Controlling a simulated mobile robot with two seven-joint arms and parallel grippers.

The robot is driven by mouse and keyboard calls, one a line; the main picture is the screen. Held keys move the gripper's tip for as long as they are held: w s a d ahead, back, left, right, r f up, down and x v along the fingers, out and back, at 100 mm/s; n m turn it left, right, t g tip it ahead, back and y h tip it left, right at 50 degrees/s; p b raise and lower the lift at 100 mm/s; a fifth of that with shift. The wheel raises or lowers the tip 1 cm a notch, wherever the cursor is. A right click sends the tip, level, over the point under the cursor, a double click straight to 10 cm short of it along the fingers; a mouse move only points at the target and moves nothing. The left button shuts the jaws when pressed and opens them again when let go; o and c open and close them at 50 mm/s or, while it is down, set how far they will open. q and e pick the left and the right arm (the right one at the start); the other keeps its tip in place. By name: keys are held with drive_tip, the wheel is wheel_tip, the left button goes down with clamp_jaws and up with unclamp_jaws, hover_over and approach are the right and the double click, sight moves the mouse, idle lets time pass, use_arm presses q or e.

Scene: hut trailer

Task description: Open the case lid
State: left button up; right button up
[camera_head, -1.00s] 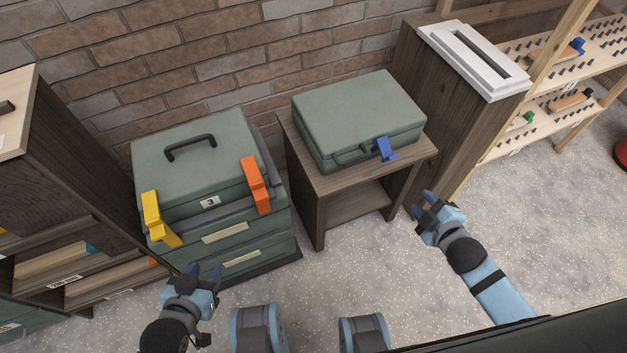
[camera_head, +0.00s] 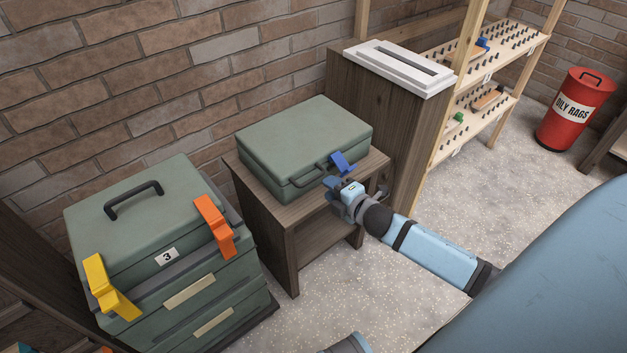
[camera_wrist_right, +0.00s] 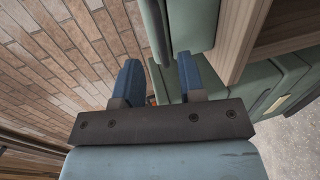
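The green case (camera_head: 300,140) lies shut on a small dark wooden stand (camera_head: 262,210). Its dark handle (camera_head: 308,178) and a blue latch (camera_head: 343,163) are on the front side, and the latch sticks outward. My right gripper (camera_head: 342,188) is at the front right of the case, just below the latch; I cannot tell whether it touches. In the right wrist view my right gripper (camera_wrist_right: 158,78) has its two blue fingers apart with nothing held, and a green case side (camera_wrist_right: 190,22) lies just beyond the fingertips. My left gripper is out of view.
A green toolbox stack (camera_head: 140,215) with yellow and orange latches stands at the left. A brown cabinet (camera_head: 385,125) with a white slotted top is right of the stand. A pegboard shelf (camera_head: 480,90) and red rag bin (camera_head: 575,110) are further right. Floor between is clear.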

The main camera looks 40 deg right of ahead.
sight(315, 178)
drive_tip(key=b+x, duration=0.1)
drive_tip(key=x, duration=0.6)
drive_tip(key=shift+w+a, duration=0.1)
drive_tip(key=shift+a, duration=0.05)
clamp_jaws()
